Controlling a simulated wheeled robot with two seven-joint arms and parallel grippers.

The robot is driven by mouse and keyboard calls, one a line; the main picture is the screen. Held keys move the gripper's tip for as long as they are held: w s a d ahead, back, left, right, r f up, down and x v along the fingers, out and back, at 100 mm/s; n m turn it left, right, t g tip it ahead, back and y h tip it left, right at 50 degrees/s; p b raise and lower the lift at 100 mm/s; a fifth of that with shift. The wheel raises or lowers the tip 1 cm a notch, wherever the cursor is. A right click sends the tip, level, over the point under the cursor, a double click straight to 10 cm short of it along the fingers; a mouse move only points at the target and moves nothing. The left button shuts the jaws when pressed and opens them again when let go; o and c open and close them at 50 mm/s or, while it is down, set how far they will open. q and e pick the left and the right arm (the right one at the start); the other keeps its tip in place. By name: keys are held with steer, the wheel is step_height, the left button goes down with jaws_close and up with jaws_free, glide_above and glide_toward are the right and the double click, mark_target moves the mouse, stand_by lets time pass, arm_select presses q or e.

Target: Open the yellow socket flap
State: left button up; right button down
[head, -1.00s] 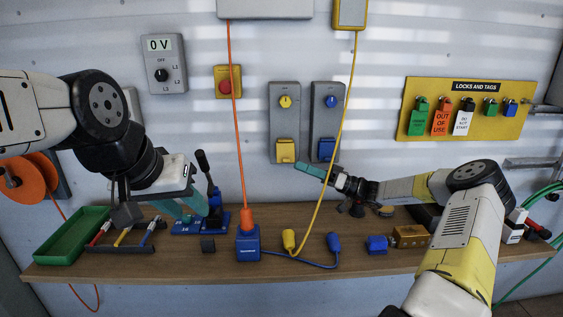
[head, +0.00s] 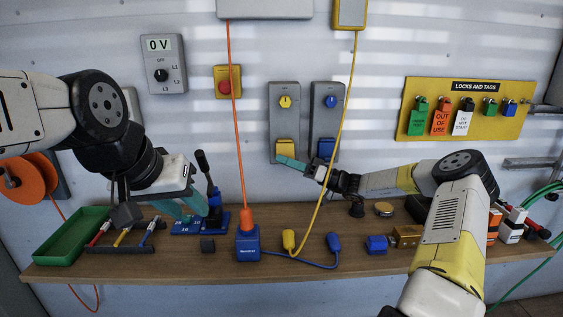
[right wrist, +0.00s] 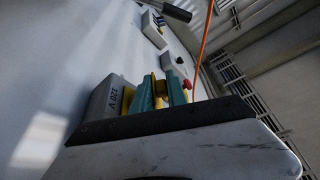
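The yellow socket flap (head: 285,147) sits low on the left grey wall socket (head: 283,115), below a yellow knob (head: 285,102). It looks closed. My right gripper (head: 290,162) has its teal fingertips at the flap's lower edge and hides part of it. In the right wrist view the teal fingers (right wrist: 161,95) are apart, with yellow parts (right wrist: 158,88) showing between them; I cannot tell whether they touch. My left gripper (head: 186,206) is low over the bench's left part, its teal fingers apart beside a blue lever stand (head: 213,220), with nothing seen between them.
A socket with a blue flap (head: 326,149) is close on the right. A yellow cable (head: 341,115) hangs in front of it, near my right gripper. An orange cable (head: 236,120) hangs to the left. The bench (head: 330,268) holds a blue box (head: 248,246) and plugs.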

steer(key=shift+s+r+m, duration=0.1)
steer(key=shift+s+m, duration=0.1)
steer(key=shift+m, duration=0.1)
steer(key=r+m+h, duration=0.2)
steer(key=r+m, duration=0.1)
steer(key=m, duration=0.3)
steer(key=r+m+h, duration=0.2)
steer(key=r+m, duration=0.1)
steer(key=m, duration=0.3)
steer(key=r+m+t+h, duration=0.1)
steer(key=r+m+h, duration=0.1)
steer(key=m, duration=0.4)
steer(key=shift+s+r+m+h, duration=0.3)
steer(key=shift+s+r+h, duration=0.1)
steer(key=shift+r, duration=0.1)
steer(key=shift+w+r+m+g, duration=0.4)
steer(key=shift+w+m, duration=0.15)
steer(key=shift+m, duration=0.35)
steer(key=shift+w+r+m+g+h, duration=0.35)
steer(key=shift+w+m+g, duration=0.25)
steer(key=shift+m, duration=0.4)
